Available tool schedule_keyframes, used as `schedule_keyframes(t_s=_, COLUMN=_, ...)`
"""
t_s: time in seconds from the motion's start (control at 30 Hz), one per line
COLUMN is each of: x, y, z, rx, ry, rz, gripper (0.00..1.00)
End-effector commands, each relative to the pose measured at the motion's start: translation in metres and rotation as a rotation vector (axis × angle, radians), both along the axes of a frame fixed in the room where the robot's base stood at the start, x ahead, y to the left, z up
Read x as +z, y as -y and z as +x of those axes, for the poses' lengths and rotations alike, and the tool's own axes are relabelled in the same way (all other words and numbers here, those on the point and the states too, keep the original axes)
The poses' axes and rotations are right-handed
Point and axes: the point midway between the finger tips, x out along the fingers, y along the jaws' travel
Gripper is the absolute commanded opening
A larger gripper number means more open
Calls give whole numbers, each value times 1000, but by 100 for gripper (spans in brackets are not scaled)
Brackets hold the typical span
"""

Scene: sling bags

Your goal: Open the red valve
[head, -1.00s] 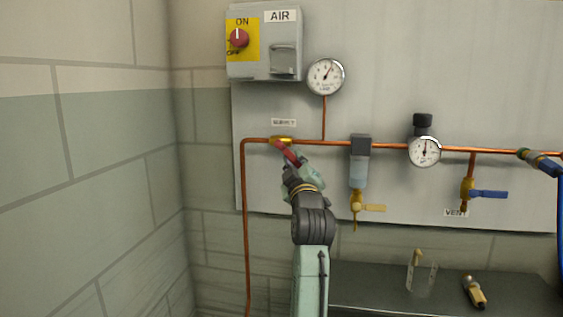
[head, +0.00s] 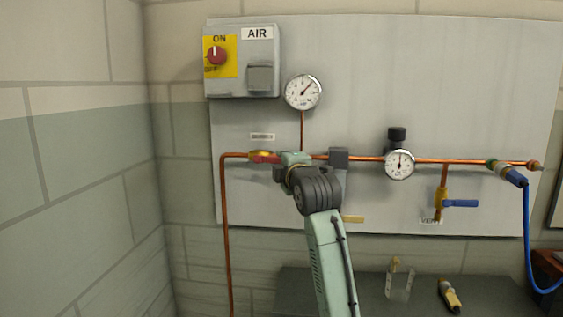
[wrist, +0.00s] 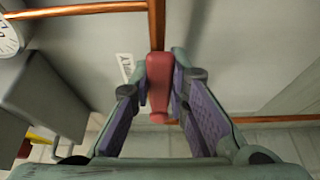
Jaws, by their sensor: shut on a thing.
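The red valve handle (head: 264,157) sits on the copper pipe at the left of the grey panel, over a yellow valve body (head: 260,152). It lies nearly in line with the horizontal pipe, pointing right. My gripper (head: 279,160) is at the handle's right end, with the arm coming up from below. In the wrist view the red handle (wrist: 158,85) stands between the two purple-padded fingers of my gripper (wrist: 159,88), which are shut on it. The gripper hides part of the pipe in the head view.
A pressure gauge (head: 303,92) is above my gripper. A grey filter block (head: 339,158) is close on the right, partly behind my arm. Further right are a second gauge (head: 399,164) and a blue-handled vent valve (head: 460,203). A dark bench (head: 420,304) is below.

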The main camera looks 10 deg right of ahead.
Motion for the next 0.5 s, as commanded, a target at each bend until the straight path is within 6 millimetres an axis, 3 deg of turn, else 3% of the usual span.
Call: schedule_keyframes(t_s=0.5, x=5, y=-2, z=0, rx=3, ry=-6, rz=-38, gripper=0)
